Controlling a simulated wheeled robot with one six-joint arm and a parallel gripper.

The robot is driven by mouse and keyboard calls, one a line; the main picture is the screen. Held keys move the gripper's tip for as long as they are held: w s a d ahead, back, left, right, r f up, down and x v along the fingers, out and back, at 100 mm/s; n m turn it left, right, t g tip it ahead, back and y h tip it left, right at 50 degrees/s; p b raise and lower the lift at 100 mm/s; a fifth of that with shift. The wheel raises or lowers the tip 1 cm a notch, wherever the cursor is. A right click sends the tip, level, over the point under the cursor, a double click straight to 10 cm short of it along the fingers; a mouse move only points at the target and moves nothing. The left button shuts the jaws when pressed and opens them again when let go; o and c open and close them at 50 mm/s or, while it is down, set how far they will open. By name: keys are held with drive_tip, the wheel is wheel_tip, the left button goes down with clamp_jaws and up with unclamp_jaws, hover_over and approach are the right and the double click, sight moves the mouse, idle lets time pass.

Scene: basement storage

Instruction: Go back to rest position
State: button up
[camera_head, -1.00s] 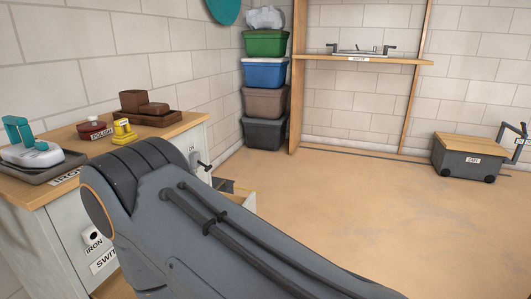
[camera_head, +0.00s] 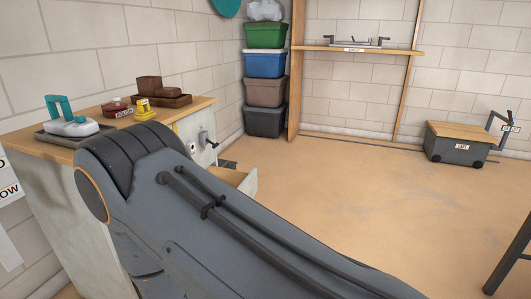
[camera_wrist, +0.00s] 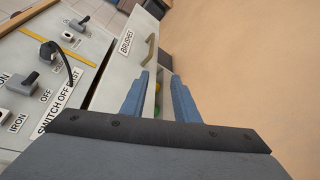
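My gripper (camera_wrist: 160,100) shows in the wrist view with its two blue-grey fingers apart and nothing seen held between them. It is over an open drawer labelled BRUSHES (camera_wrist: 126,42), whose front has a curved handle (camera_wrist: 150,50). Green and yellow bits show inside the drawer, partly hidden by the fingers. In the head view my grey arm fills the lower middle and hides the gripper. The pulled-out drawer (camera_head: 236,180) shows beyond the arm, at the cabinet's right side.
The cabinet (camera_head: 80,215) carries a teal-handled iron (camera_head: 68,125), a red POLISH tin (camera_head: 115,108), a yellow item (camera_head: 145,110) and brown blocks (camera_head: 150,87). Stacked bins (camera_head: 265,92) stand behind. A cart (camera_head: 458,145) and dark leg (camera_head: 515,255) are right. Middle floor is clear.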

drive_tip(key=s+a+r+m+g+y, duration=0.35)
drive_tip(key=s+r+m+g, duration=0.35)
drive_tip(key=r+m+g, duration=0.35)
drive_tip(key=s+d+r+m+g+h, duration=0.3)
drive_tip(key=s+d+r+m+g, duration=0.3)
drive_tip(key=s+d+r, duration=0.65)
drive_tip(key=s+d+r+m+t+p, duration=0.1)
drive_tip(key=d+r+m+p, duration=0.6)
drive_tip(key=d+r+p, duration=1.5)
wheel_tip(320, 180, up, 3)
drive_tip(key=p, duration=0.5)
drive_tip(key=shift+f, duration=0.15)
